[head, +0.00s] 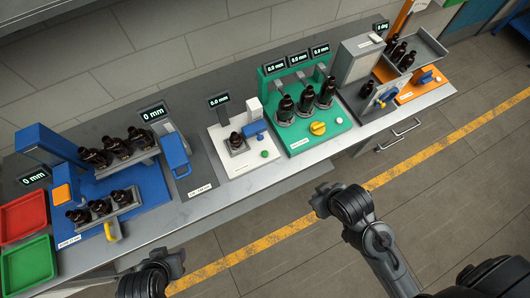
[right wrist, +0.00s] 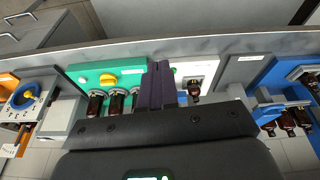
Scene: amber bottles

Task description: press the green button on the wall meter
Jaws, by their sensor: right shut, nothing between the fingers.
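A white meter station (head: 228,165) stands mid-bench, with a small display (head: 218,100) reading 0.0 mm and an amber bottle (head: 237,141) in its holder. Its green button (head: 264,153) is at the front right corner of the base. In the right wrist view the white station (right wrist: 203,63) shows just right of my fingers, which partly cover its left edge. My right gripper (head: 320,201) is off the bench's front edge, apart from the button; its dark fingers (right wrist: 157,83) are shut and empty. My left gripper (head: 174,264) is low at the front edge; its finger state is unclear.
A green station (head: 335,131) with several bottles and a yellow knob (head: 318,128) stands to the right. A blue station (head: 95,185) and red and green trays (head: 22,218) are to the left. The floor in front of the bench is clear.

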